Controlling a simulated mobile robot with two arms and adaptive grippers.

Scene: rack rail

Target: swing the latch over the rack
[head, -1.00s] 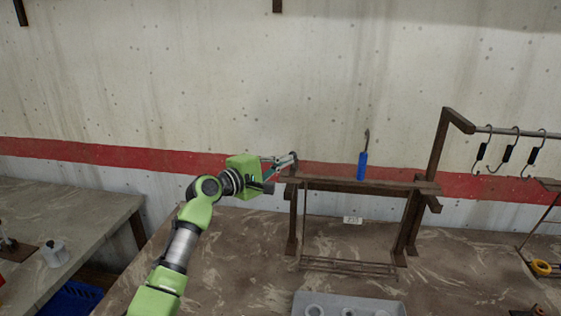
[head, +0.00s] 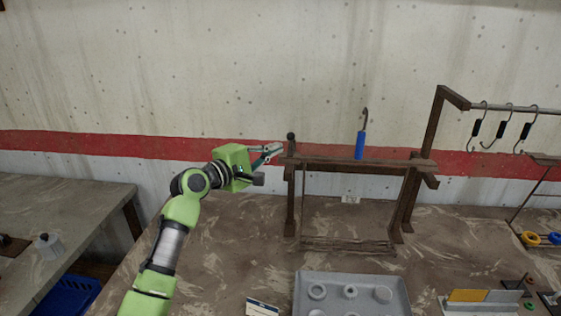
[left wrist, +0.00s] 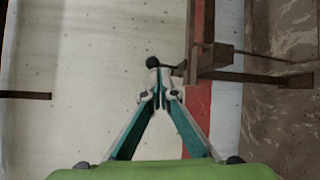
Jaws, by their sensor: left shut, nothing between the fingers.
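The wooden rack (head: 370,164) stands on the bench with a top rail on posts. The latch (head: 291,145) is a short dark lever with a round knob, pointing up at the rail's left end. In the left wrist view the latch knob (left wrist: 152,62) shows just beyond the fingertips, its thin arm running right to the rack. My left gripper (head: 279,149) is shut and empty, its tips just left of the latch and below its knob. I cannot tell whether they touch it. A blue-handled hook tool (head: 360,145) stands upright at the rail. My right gripper is not in view.
A grey tray (head: 399,283) with round parts lies in front of the rack. Hooks (head: 507,128) hang from a rod at the right. Yellow and blue rings (head: 530,238) and small holders lie at the right.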

